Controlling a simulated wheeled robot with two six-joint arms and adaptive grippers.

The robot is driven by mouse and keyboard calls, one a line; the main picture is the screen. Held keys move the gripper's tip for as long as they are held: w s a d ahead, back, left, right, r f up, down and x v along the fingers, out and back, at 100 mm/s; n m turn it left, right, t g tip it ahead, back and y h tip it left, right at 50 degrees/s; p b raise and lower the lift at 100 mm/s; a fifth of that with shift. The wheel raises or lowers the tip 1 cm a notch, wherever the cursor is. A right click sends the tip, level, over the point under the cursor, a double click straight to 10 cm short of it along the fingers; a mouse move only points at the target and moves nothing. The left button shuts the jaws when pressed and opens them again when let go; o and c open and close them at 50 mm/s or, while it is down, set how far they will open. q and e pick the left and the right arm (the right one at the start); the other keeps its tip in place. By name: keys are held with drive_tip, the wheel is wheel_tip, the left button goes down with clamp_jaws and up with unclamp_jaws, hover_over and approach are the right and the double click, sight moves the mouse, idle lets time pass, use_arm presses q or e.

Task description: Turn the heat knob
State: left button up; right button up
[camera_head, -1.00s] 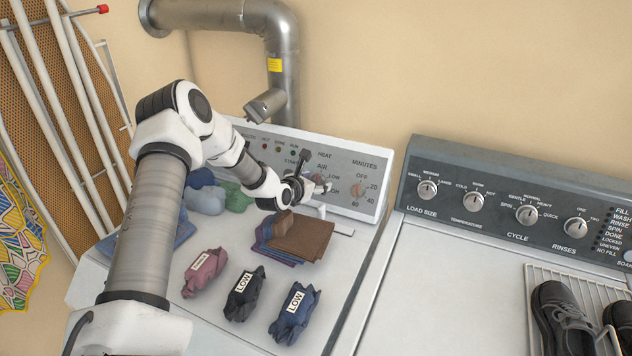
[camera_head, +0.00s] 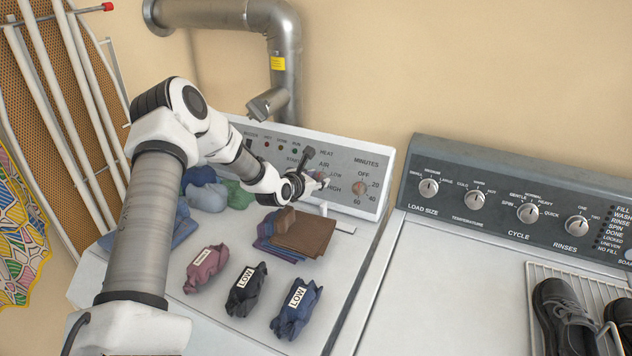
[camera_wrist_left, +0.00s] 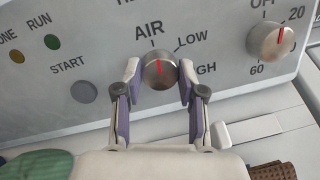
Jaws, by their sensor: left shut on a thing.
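The heat knob (camera_wrist_left: 160,70) is a round metal knob with a red pointer line on the dryer's panel, under the AIR label and beside LOW and HIGH. In the left wrist view its pointer stands nearly upright, close to AIR. My left gripper (camera_wrist_left: 158,84) is shut on this knob, one finger on each side. In the head view the left gripper (camera_head: 322,182) is at the panel and its fingers largely cover the knob. My right gripper is in neither view.
The minutes knob (camera_head: 361,189) is just right of the left gripper. Folded brown cloth (camera_head: 304,235) and several bundles, some labelled LOW, such as the navy one (camera_head: 296,310), lie on the dryer top. A washer panel (camera_head: 500,200) stands to the right.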

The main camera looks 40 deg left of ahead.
use_arm(q)
drive_tip(key=shift+f+m+h+b, duration=0.2)
drive_tip(key=shift+m+h+b, duration=0.1)
drive_tip(key=shift+m+b, duration=0.8)
drive_tip(key=m+b, duration=0.1)
drive_tip(key=m, duration=0.2)
drive_tip(key=shift+r, duration=0.1)
drive_tip(key=m+b, duration=0.1)
drive_tip(key=m, duration=0.1)
drive_tip(key=shift+r+m+g, duration=0.1)
drive_tip(key=shift+m+g, duration=0.3)
drive_tip(key=m, duration=0.2)
drive_tip(key=shift+r+m+h, duration=0.1)
drive_tip(key=shift+m+h, duration=0.3)
drive_tip(key=m, duration=0.2)
drive_tip(key=shift+r+m+g, duration=0.1)
drive_tip(key=shift+m+g, duration=0.2)
drive_tip(key=shift+g, duration=0.1)
drive_tip(key=m+p, duration=0.2)
drive_tip(key=shift+w+r+m+g, duration=0.1)
drive_tip(key=shift+m+g, duration=0.2)
drive_tip(key=m+p, duration=0.3)
drive_tip(key=m, duration=0.1)
drive_tip(key=shift+r, duration=0.1)
drive_tip(key=shift+w+m+g+y+p, duration=0.1)
drive_tip(key=shift+m+g+y+p, duration=0.3)
drive_tip(key=shift+m+p, duration=0.85)
